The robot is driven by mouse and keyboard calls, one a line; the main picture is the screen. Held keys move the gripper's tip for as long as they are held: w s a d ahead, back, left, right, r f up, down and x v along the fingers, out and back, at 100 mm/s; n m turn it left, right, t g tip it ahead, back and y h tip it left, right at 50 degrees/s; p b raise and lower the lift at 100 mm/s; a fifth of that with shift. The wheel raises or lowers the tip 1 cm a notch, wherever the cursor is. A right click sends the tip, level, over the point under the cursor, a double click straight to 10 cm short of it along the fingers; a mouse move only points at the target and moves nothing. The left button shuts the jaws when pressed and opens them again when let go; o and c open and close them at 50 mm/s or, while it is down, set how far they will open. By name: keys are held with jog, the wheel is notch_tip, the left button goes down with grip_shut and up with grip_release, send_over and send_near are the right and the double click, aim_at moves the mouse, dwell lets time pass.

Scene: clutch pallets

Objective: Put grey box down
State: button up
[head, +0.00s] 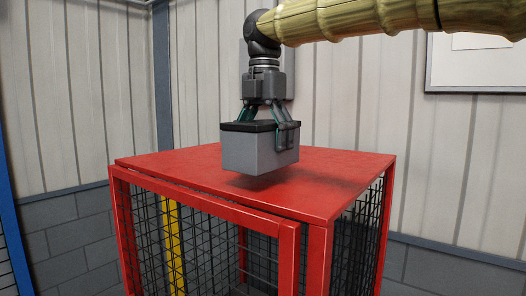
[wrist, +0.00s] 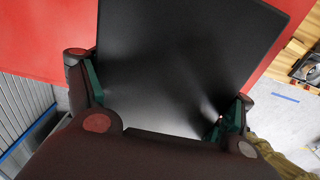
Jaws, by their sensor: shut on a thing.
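The grey box (head: 258,153) has a dark lid and is held level a little above the red top of a cage (head: 340,170). A shadow lies on the red top to the right of the box. My gripper (head: 262,126) is above the box, pointing down, with its fingers shut on the box's sides. In the wrist view the box's black lid (wrist: 185,65) fills the middle between the two fingers of my gripper (wrist: 165,110). The box's underside is hidden.
The cage has a red frame with black mesh sides (head: 205,245); its flat top is otherwise bare. A pale panelled wall (head: 90,90) stands behind it, with a framed board (head: 475,65) at right. A wooden item (wrist: 290,60) lies beyond the cage's edge in the wrist view.

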aim_at(264, 155)
jog(key=shift+s+f+p, duration=0.15)
jog(key=shift+f+p, duration=0.5)
jog(key=shift+f, duration=0.05)
jog(key=shift+w+f+p, duration=0.2)
jog(key=shift+f+p, duration=0.15)
jog(key=shift+f, duration=0.55)
jog(key=shift+s, duration=0.1)
jog(key=o, duration=1.2)
jog(key=shift+f, duration=0.15)
jog(key=shift+o, duration=0.2)
notch_tip(264, 155, up, 12)
jog(key=b, duration=0.3)
